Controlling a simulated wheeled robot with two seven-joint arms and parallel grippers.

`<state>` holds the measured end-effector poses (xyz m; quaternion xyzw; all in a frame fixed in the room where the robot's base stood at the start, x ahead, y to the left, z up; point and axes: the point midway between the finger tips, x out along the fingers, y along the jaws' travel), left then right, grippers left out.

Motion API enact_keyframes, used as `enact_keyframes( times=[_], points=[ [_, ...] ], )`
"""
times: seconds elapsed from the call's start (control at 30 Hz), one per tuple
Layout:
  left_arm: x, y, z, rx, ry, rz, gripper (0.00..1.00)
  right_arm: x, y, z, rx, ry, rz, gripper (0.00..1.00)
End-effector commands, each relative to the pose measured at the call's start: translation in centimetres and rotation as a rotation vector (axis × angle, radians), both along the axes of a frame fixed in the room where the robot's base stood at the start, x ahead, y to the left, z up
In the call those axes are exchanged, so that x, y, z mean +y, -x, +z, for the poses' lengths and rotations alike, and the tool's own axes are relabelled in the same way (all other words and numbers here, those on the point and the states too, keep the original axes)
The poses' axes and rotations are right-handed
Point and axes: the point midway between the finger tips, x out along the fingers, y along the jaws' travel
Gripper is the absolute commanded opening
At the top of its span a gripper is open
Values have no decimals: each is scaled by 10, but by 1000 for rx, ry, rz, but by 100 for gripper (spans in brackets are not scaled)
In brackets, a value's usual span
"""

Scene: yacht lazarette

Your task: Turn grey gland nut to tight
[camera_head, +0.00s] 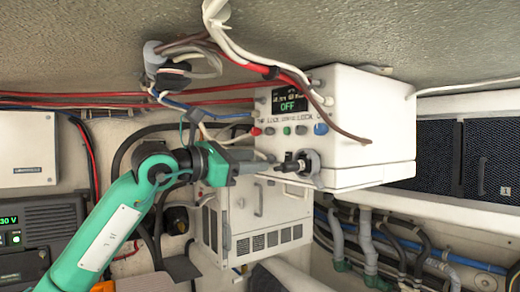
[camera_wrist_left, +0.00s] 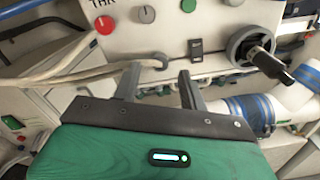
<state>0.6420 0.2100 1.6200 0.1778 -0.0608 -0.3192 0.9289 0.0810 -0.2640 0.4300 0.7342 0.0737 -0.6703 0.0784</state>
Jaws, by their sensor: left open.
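In the head view the left gripper (camera_head: 268,162) is at the lower front of the white box (camera_head: 358,125). My right gripper is not in view.
A grey round fitting with a black handle (camera_wrist_left: 262,58) is right of the fingers. Red (camera_wrist_left: 104,24) and grey knobs (camera_wrist_left: 147,14) are above, and a black switch (camera_wrist_left: 195,52) is close by. Cables hang around my arm; a vented white unit (camera_head: 255,220) stands below.

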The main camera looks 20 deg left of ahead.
Motion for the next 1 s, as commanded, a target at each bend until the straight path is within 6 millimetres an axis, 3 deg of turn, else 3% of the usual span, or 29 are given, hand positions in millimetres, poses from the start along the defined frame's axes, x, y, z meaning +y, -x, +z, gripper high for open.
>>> enact_keyframes(
  times=[0.2,0.57,0.8,1.0],
  points=[
    [-15,-19,1,2,1,-1,43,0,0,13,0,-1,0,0],
    [-18,-23,-1,1,1,0,43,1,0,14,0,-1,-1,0],
    [-17,-23,-1,1,1,0,0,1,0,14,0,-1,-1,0],
    [-17,-23,-1,-6,-7,0,0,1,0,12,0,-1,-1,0]
  ],
)
